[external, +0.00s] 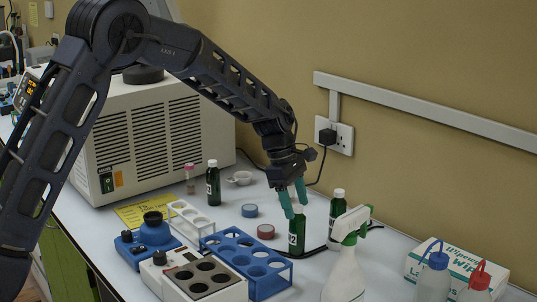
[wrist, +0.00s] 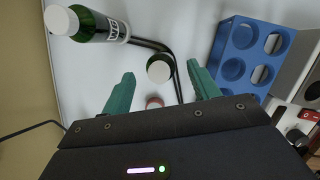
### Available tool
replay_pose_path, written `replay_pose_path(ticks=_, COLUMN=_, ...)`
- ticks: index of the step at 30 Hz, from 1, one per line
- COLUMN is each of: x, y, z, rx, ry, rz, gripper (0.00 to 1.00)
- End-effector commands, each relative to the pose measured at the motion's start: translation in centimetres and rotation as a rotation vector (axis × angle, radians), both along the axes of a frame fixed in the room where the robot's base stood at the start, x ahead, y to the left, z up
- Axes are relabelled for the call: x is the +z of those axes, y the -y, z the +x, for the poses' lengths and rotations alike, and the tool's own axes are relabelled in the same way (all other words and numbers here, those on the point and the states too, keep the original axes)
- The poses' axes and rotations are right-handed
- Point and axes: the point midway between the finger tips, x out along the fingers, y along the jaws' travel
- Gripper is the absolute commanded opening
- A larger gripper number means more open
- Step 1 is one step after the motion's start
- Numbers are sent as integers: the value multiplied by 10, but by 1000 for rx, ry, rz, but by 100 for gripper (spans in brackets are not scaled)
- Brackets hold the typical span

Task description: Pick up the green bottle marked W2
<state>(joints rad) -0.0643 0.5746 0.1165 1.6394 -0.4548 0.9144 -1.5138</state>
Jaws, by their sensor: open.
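Three green bottles with white caps stand on the bench. One green bottle (external: 297,232) is directly below my gripper (external: 294,198); its label is too small to read. In the wrist view its white cap (wrist: 159,69) shows between my two teal fingers, which are open and hold nothing. A second green bottle (external: 338,207) stands just to the right and nearer the wall. In the wrist view this second bottle (wrist: 88,25) lies to the upper left; its label starts with W, the digit is unclear. A third green bottle (external: 213,184) stands further back; its mark is unreadable.
A blue rack (external: 246,262) is left of the near bottle, with a grey block heater (external: 200,277) beside it. A spray bottle (external: 345,270) stands in front.

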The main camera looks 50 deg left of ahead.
Motion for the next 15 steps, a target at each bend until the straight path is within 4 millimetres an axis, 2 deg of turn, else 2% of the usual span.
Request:
replay_pose_path(ticks=10, x=-40, y=10, z=4, rx=0, ry=-2, rz=-1, gripper=61)
replay_pose_path(ticks=15, x=-48, y=12, z=6, rx=1, ry=0, rz=0, gripper=61)
